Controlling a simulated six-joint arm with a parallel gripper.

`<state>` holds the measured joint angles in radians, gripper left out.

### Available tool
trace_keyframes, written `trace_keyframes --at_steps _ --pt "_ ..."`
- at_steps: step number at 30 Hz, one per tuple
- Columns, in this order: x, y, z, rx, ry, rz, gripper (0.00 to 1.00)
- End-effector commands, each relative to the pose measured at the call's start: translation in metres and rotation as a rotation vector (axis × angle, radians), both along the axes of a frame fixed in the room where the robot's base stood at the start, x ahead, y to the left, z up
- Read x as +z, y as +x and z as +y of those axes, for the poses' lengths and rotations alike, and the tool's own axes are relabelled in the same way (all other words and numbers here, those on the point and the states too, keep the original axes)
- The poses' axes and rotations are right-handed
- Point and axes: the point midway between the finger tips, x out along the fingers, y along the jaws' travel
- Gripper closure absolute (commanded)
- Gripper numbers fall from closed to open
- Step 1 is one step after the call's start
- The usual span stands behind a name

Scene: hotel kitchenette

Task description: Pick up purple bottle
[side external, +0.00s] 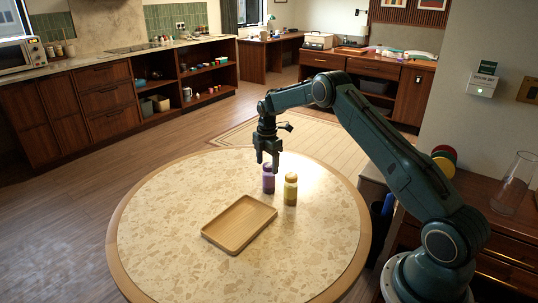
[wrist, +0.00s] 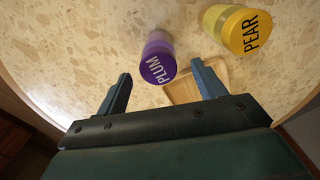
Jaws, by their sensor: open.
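The purple bottle (side external: 268,183) stands upright on the round table (side external: 160,215). In the wrist view its purple end, marked PLUM (wrist: 157,66), shows just beyond my fingers, between their lines. A yellow bottle (side external: 290,190) stands upright close to its right; its end reads PEAR in the wrist view (wrist: 240,28). My gripper (side external: 266,160) points down above the purple bottle, with fingertips near its top in the side view. In the wrist view the two fingers (wrist: 160,78) are apart with nothing held between them. I cannot tell whether a finger touches the bottle.
An empty wooden tray (side external: 240,223) lies on the table in front of the bottles; part of it shows in the wrist view (wrist: 210,75). The rest of the tabletop is clear. A glass vase (side external: 512,185) stands on the cabinet at right.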

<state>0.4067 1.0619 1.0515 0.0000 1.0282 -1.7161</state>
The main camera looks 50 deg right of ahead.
Motion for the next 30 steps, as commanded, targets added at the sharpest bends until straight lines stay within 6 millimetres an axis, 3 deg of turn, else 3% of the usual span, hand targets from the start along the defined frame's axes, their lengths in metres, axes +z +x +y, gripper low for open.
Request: trace_keyframes --at_steps 8,21,30 --pt "-0.005 0.000 -0.001 0.000 0.001 0.002 0.31" --pt "-0.048 -0.001 -0.005 0.000 0.000 0.001 0.31" --pt "-0.052 -0.001 -0.005 0.000 -0.001 0.000 0.31"
